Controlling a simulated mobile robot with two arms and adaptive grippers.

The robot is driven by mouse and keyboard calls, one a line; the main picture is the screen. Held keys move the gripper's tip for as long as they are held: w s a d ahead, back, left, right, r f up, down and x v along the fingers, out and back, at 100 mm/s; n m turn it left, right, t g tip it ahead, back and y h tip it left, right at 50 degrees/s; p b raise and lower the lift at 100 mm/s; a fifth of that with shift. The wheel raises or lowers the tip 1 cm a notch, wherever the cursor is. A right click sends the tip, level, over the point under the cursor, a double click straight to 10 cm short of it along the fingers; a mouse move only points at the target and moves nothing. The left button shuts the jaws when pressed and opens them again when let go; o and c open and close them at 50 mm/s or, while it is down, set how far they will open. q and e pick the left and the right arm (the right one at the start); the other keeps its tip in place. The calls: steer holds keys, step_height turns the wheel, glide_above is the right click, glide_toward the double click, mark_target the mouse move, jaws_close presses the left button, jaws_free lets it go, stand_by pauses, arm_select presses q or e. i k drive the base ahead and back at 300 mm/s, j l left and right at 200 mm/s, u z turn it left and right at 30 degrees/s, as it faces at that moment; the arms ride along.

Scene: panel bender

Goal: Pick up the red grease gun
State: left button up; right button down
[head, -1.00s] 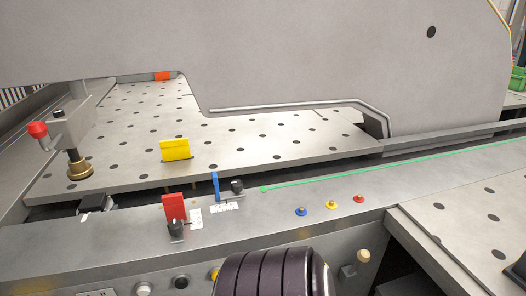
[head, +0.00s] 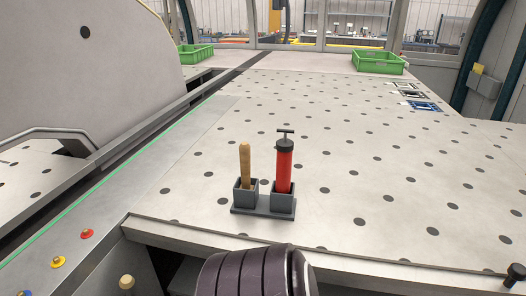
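The red grease gun (head: 284,166) stands upright in the right socket of a small dark grey two-socket holder (head: 264,211) on the dotted table. It has a black cap and a T-shaped handle on top. Its lower end is hidden inside the socket. Neither of my grippers shows in the head view, and nothing touches the grease gun.
A wooden-handled tool (head: 245,165) stands in the holder's left socket. The perforated table (head: 400,200) is mostly clear around the holder. Green crates (head: 378,63) stand at the back. A large grey machine panel (head: 90,70) rises at the left.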

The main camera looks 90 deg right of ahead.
mark_target(285, 146)
steer(key=z, duration=2.8)
steer(key=l, duration=0.1)
